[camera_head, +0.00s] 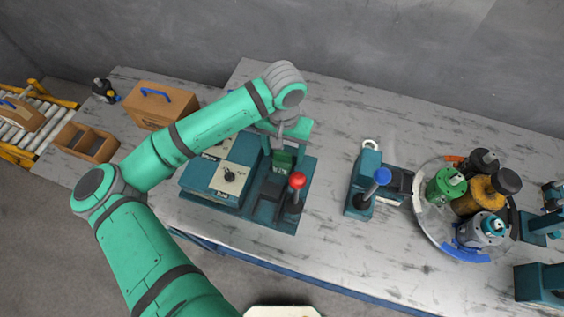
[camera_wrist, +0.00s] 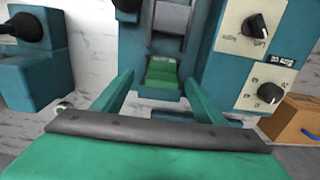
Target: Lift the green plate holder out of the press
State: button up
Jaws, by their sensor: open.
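The green plate holder (camera_wrist: 162,74) sits low in the slot of the teal press (camera_head: 245,205), under a grey metal part, in the wrist view. It looks like a small stepped block. My gripper (camera_wrist: 160,88) is open and empty. Its two green fingers reach toward the press, one on each side of the holder in the picture, and I cannot tell that they touch it. In the head view my arm reaches over the press from the left, and my gripper (camera_head: 282,143) partly hides the holder's place.
A red-knobbed lever (camera_head: 297,181) stands at the press's right front. A blue-knobbed fixture (camera_head: 364,185) is further right, then a round tray (camera_head: 424,217) of motor parts. A brown box (camera_head: 158,106) stands left. Bare table lies between press and blue-knobbed fixture.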

aim_at(282, 163)
jog(key=f, duration=0.4)
jog(key=shift+a, duration=0.2)
jog(key=shift+c, duration=0.3)
jog(key=c, duration=1.2)
